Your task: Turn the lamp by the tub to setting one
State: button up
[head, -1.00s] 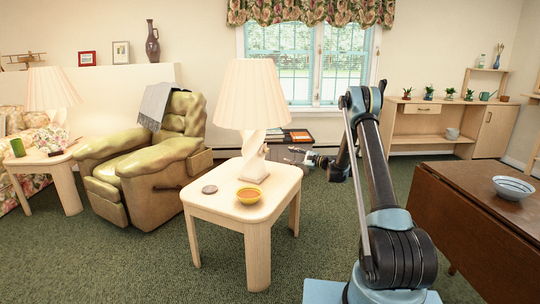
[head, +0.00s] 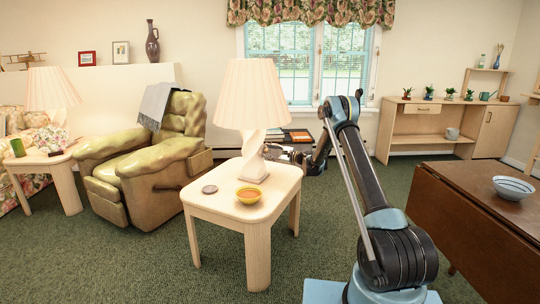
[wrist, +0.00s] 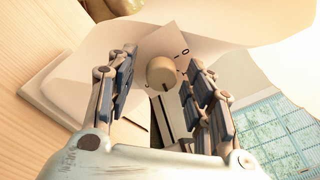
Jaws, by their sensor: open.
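A lamp with a pleated cream shade (head: 252,95) and a twisted white base (head: 252,155) stands on the pale side table (head: 222,209). A small yellow tub or bowl (head: 249,195) with orange contents sits in front of it. In the wrist view, a round beige knob (wrist: 161,72) with a dark mark at its lower edge sits on the lamp's pale body (wrist: 90,75). Small dark marks are beside it, one like a 0. My gripper (wrist: 161,58) is open, with a finger on either side of the knob and visible gaps. In the head view, my gripper (head: 287,154) is right of the lamp base.
A grey disc (head: 209,189) lies on the side table. Another similar lamp (head: 52,92) stands at far left beside a green recliner (head: 150,165). A low dark table with books (head: 297,136) is behind my gripper. A brown table (head: 475,220) is at right.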

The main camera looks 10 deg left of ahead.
jog(key=c, duration=1.1)
jog(key=shift+n, duration=0.3)
jog(key=shift+f+n+y, duration=0.1)
jog(key=shift+n+y, duration=0.2)
jog(key=shift+n, duration=4.4)
